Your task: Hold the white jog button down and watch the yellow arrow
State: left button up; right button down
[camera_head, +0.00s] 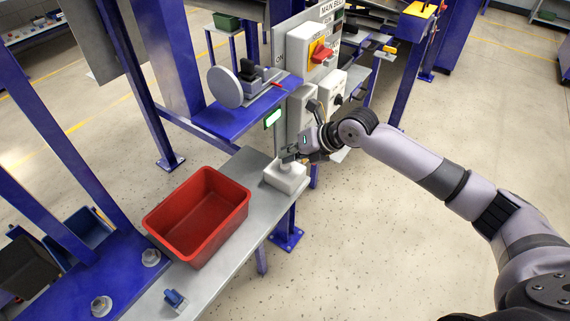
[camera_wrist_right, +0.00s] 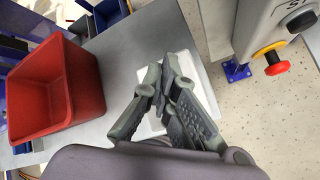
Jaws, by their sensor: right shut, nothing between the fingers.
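A white box (camera_head: 286,178) sits on the end of the grey bench, and it also shows in the right wrist view (camera_wrist_right: 207,88). My right gripper (camera_head: 289,158) points down at the top of this box, with its fingers closed together and empty. In the right wrist view the fingertips (camera_wrist_right: 170,62) overlap the box. The jog button itself is hidden behind the fingers, and I cannot tell whether they touch or press it. A small yellow piece (camera_head: 389,49) shows at the back; I cannot tell whether it is the arrow. My left gripper is out of view.
A red bin (camera_head: 197,217) stands on the grey bench left of the white box. A small blue object (camera_head: 175,299) lies nearer me. A panel with a red switch (camera_head: 321,54) stands behind my gripper. The red stop knob (camera_wrist_right: 277,67) is close by. The right floor is open.

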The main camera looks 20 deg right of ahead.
jog(key=shift+f+b, duration=0.3)
jog(key=shift+f, duration=0.2)
dwell(1.1)
dwell(0.4)
jog(key=shift+r+p, duration=0.65)
jog(key=shift+r, duration=0.4)
notch_tip(320, 180, up, 5)
jog(key=p, duration=0.3)
jog(key=shift+p, duration=0.3)
dwell(0.8)
